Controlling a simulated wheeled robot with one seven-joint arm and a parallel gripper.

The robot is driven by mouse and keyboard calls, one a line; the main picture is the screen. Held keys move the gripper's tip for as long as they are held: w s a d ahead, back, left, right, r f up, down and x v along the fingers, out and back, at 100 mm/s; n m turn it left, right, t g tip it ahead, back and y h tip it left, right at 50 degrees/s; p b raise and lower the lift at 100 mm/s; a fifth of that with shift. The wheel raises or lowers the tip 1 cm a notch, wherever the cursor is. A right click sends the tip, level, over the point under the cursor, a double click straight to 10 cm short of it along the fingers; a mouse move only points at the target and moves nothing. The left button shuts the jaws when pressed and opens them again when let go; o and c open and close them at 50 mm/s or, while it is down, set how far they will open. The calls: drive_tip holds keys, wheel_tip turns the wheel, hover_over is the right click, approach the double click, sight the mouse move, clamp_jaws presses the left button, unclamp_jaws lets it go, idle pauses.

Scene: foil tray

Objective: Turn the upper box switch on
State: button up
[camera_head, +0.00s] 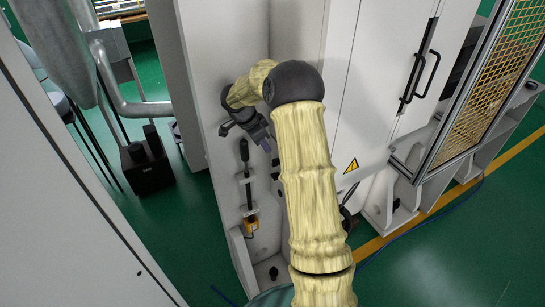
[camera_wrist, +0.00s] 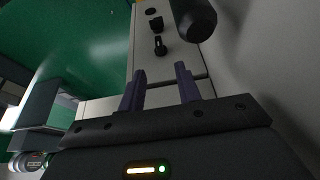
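In the wrist view a narrow light grey box (camera_wrist: 183,55) carries black rotary switches in a row. The nearer switch (camera_wrist: 160,46) has a raised grip lying roughly along the row. A farther switch (camera_wrist: 155,23) sits beyond it, with a flat dark round part past that. I cannot tell which one is the upper switch or how it is set. My gripper (camera_wrist: 158,82) is open, its two purple fingers apart with nothing between them, short of the nearer switch. In the head view my gripper (camera_head: 258,136) is beside the grey cabinet; my arm hides part of the area.
A thick dark cylinder (camera_wrist: 194,18) stands close right of the switches in the wrist view. The tall grey cabinet (camera_head: 212,60) has a vertical black rod (camera_head: 247,180) below my gripper. A white door (camera_head: 385,80) with black handles is right. Green floor lies left.

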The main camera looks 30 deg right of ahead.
sight(273, 160)
drive_tip(key=p+x, duration=0.2)
drive_tip(key=x, duration=0.7)
drive_tip(key=shift+d+f, duration=0.15)
drive_tip(key=shift+f, duration=0.25)
drive_tip(key=shift+s, duration=0.1)
clamp_jaws()
